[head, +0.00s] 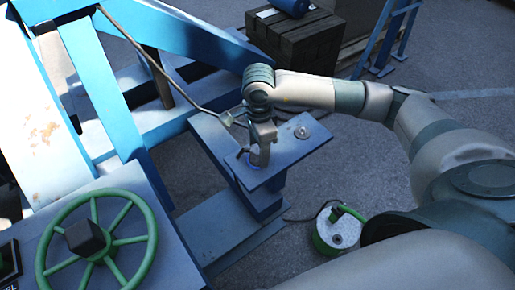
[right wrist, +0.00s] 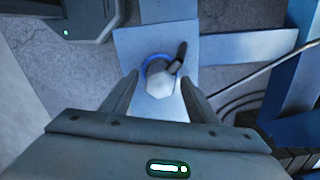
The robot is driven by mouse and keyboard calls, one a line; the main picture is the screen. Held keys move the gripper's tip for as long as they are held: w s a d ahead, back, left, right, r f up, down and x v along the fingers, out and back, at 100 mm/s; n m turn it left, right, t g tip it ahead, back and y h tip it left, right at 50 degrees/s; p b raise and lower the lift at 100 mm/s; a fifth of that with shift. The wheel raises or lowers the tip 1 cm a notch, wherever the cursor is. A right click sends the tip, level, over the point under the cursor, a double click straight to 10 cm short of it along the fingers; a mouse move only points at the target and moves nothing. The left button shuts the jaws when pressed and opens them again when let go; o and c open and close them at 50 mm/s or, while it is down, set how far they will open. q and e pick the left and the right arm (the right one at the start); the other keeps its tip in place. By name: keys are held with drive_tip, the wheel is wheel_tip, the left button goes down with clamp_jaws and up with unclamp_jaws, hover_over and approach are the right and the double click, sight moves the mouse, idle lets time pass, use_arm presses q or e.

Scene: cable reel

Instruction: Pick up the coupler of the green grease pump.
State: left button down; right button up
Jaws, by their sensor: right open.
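The green grease pump (head: 338,230) stands on the floor right of the blue stand, with a dark hose running left from it. A pale hexagonal fitting with a blue ring and a dark side piece, which looks like the coupler (right wrist: 160,82), sits on the blue plate (right wrist: 130,45). In the head view my gripper mostly hides it. My right gripper (head: 262,158) points down over the left part of the plate (head: 285,160). In the right wrist view its open fingers (right wrist: 160,79) lie on either side of the fitting; contact cannot be told. My left gripper is not in view.
A round metal fitting (head: 301,132) is on the plate's right part. A green handwheel (head: 97,240) is at the lower left. Blue frame beams (head: 105,90) and a thin bent rod (head: 155,65) are left of my arm. Dark blocks (head: 297,40) stand behind.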

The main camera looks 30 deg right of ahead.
drive_tip(key=shift+f, duration=0.65)
drive_tip(key=c, duration=1.3)
